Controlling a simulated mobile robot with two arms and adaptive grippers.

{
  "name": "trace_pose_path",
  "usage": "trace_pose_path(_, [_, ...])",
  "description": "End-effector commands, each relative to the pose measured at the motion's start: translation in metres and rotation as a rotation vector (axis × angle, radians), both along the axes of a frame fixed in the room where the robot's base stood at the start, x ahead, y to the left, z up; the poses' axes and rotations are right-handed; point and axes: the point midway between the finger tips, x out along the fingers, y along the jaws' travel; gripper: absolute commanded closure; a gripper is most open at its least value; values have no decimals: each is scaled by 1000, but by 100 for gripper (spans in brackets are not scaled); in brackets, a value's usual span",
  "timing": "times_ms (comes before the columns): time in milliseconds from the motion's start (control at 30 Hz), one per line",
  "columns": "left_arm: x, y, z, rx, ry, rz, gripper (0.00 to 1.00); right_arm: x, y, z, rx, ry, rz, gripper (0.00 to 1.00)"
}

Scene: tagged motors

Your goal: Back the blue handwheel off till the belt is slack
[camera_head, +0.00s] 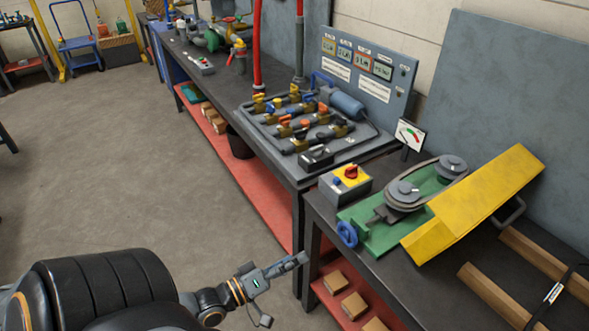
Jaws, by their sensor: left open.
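The blue handwheel (347,234) sits at the front end of a green belt-drive base (378,238) on the near dark bench. Behind it, a dark belt (430,183) runs around a front pulley (404,192) and a rear pulley (452,166). I cannot tell from here how tight the belt is. A small dial gauge (409,134) with a coloured scale stands behind the pulleys. My left gripper (302,260) is open and empty, in front of the bench, to the left of and below the handwheel, apart from it. My right gripper is not in view.
A tilted yellow guard (470,207) stands right of the pulleys. A grey box with a red switch (346,184) stands left of them. Wooden bars (497,297) lie at the right. A valve panel (310,125) is on the farther bench. The floor at left is clear.

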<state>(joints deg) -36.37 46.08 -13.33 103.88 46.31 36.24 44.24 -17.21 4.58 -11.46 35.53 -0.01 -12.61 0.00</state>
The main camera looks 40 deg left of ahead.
Motion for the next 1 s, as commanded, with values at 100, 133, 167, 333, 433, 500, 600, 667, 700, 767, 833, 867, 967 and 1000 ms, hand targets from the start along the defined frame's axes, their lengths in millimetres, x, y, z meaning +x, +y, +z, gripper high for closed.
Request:
trace_pose_path(100, [0, 0, 2, 1, 0, 0, 6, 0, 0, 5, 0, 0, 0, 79])
trace_pose_path(133, [0, 0, 2, 1, 0, 0, 6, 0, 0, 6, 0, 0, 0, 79])
trace_pose_path(167, [0, 0, 1, 1, 0, 0, 6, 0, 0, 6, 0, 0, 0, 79])
trace_pose_path(333, [0, 0, 0, 1, 0, 0, 6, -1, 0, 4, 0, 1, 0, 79])
trace_pose_path(433, [-3, 1, 0, 0, 1, 0, 6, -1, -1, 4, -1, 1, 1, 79])
trace_pose_path(500, [-9, 2, -1, 1, 3, -1, 6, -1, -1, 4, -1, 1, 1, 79])
trace_pose_path(600, [-23, 6, -2, 1, 4, -1, 6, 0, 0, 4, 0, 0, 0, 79])
trace_pose_path(667, [-34, 8, -2, 1, 5, -2, 6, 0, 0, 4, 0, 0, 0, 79])
trace_pose_path(700, [-42, 10, -3, 1, 6, -1, 6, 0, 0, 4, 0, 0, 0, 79])
trace_pose_path(767, [-55, 14, -3, 2, 6, -1, 6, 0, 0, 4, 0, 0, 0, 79])
trace_pose_path(833, [-69, 17, -3, 2, 5, -1, 6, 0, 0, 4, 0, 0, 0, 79])
trace_pose_path(867, [-75, 19, -3, 2, 5, 0, 6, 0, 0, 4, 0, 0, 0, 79])
trace_pose_path(967, [-92, 23, -3, 1, 4, -1, 6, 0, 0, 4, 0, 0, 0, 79])
trace_pose_path(1000, [-98, 25, -4, 1, 5, 0, 6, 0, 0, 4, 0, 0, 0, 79])
